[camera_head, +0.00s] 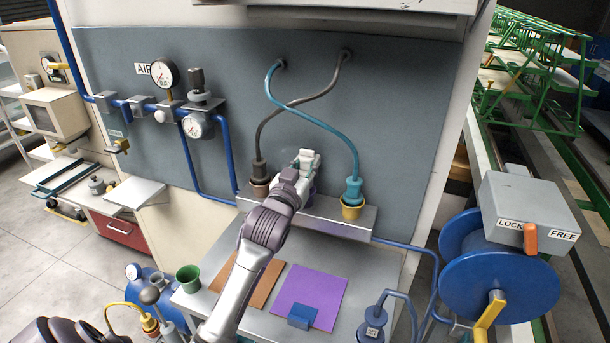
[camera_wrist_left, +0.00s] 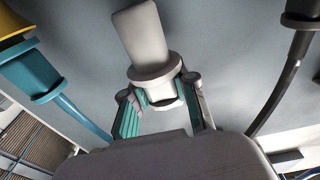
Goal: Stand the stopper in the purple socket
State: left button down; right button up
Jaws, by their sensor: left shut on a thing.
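My left gripper (camera_head: 303,165) is shut on the pale grey stopper (camera_wrist_left: 140,40), in front of the panel and above the shelf. In the left wrist view, its teal-padded fingers (camera_wrist_left: 160,108) hold the stopper beside its wide collar, and the body sticks out past them. In the head view the stopper is small and hard to tell from the gripper. The purple socket (camera_head: 310,198) shows only in part behind my gripper, between the two plugged sockets. I cannot tell the gap between stopper and socket. My right gripper is not in view.
A dark plug (camera_head: 259,172) stands in a brown socket at left, and a teal plug (camera_head: 353,189) in a yellow socket (camera_head: 351,211) at right. Their hoses cross above. Below are a purple mat (camera_head: 318,287), a blue block (camera_head: 302,316) and a green cup (camera_head: 188,277).

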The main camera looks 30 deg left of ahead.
aim_at(304, 175)
pick_arm(q)
jog(key=shift+a+f, duration=0.15)
jog(key=shift+a, duration=0.2)
jog(key=shift+f, duration=0.4)
notch_tip(304, 175, down, 2)
jog(key=shift+f+p, duration=0.25)
jog(key=shift+p, duration=0.15)
jog(key=shift+f, duration=0.45)
jog(key=shift+f, duration=0.1)
jog(key=shift+f, duration=0.25)
jog(key=c, duration=0.9)
grip_release()
